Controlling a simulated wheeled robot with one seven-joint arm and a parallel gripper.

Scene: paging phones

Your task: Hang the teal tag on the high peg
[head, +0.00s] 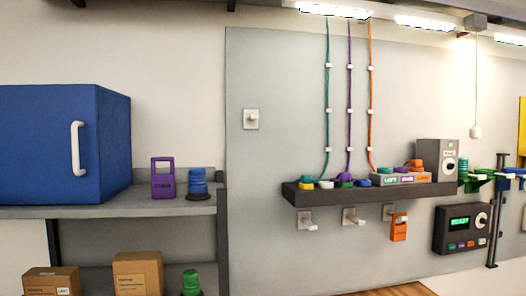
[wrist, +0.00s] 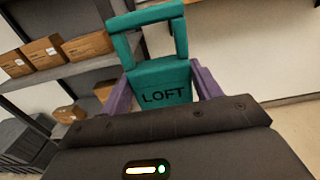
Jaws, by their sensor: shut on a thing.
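The teal tag (wrist: 160,82) reads LOFT and has an open square loop at its top. It shows in the wrist view between the two purple fingers of my gripper (wrist: 164,76), which is shut on it. The loop points away from the wrist. The high peg (head: 251,119) is a pale peg on a square plate, alone on the grey wall panel in the head view, and nothing hangs on it. Neither my gripper nor the teal tag shows in the head view, so their distance from the peg cannot be told.
Two bare lower pegs (head: 305,221) (head: 352,216) sit under the dark wall shelf (head: 370,198). An orange tag (head: 398,228) hangs from a third. A purple tag (head: 163,180) stands beside a blue cabinet (head: 70,143). Boxes (wrist: 88,46) sit on shelves in the wrist view.

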